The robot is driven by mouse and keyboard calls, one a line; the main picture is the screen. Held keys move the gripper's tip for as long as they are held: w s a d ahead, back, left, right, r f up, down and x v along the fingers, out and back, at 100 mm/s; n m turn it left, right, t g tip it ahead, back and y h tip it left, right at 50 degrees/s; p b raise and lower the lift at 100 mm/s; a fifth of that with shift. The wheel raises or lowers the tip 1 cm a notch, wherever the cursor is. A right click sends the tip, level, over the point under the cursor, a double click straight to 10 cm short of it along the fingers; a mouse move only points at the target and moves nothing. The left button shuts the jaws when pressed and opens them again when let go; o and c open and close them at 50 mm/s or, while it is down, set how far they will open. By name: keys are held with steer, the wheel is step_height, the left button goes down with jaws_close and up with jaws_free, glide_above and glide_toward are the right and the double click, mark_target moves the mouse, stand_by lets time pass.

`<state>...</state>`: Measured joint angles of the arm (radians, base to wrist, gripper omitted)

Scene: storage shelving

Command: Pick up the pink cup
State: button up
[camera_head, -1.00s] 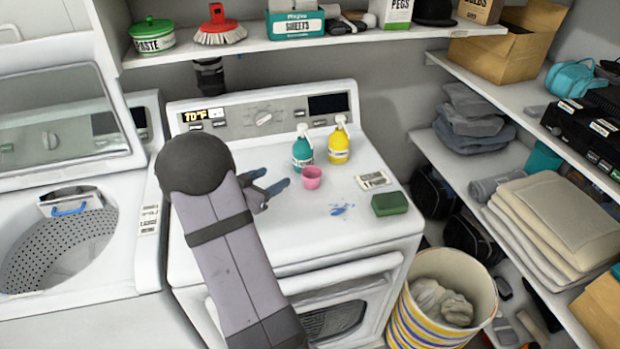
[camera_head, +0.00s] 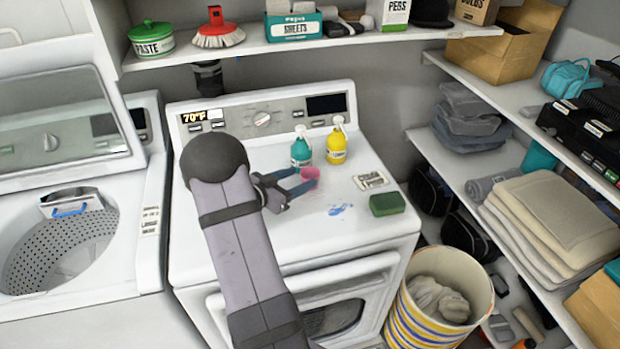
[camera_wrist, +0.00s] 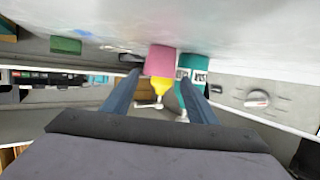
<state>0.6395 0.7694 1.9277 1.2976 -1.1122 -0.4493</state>
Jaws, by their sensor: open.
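The pink cup (camera_head: 311,173) stands on the white dryer top, in front of the spray bottles. In the wrist view the pink cup (camera_wrist: 160,60) appears upside down, between and just beyond the fingertips. My gripper (camera_head: 298,179) is open, with its blue fingers pointing right at the cup. In the head view the fingers hide part of the cup's lower left. In the wrist view the two fingers of my gripper (camera_wrist: 160,76) are spread apart with nothing held. I cannot tell whether a fingertip touches the cup.
A teal spray bottle (camera_head: 301,151) and a yellow spray bottle (camera_head: 337,147) stand just behind the cup. A small label card (camera_head: 371,181), a green sponge (camera_head: 387,204) and a blue smear (camera_head: 340,209) are to the right. The dryer's front left surface is clear.

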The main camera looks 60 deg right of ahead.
mark_target(305, 169)
steer(key=shift+p+x, duration=0.6)
steer(key=shift+x, duration=1.25)
steer(key=shift+f, duration=0.1)
steer(key=c, duration=0.9)
steer(key=shift+r+b, duration=0.7)
steer(key=shift+r, duration=0.7)
steer(key=shift+a+r, duration=0.15)
steer(key=shift+r, duration=0.25)
steer(key=w+a+b, duration=0.1)
steer(key=a, duration=0.4)
steer(key=w+a+b, duration=0.1)
steer(key=a+b, duration=0.1)
steer(key=a, duration=0.4)
steer(key=w+a+b, duration=0.1)
steer(key=a, duration=0.5)
steer(key=shift+w+a+b, duration=0.2)
steer(key=shift+a+b, duration=0.05)
steer(key=shift+b, duration=0.05)
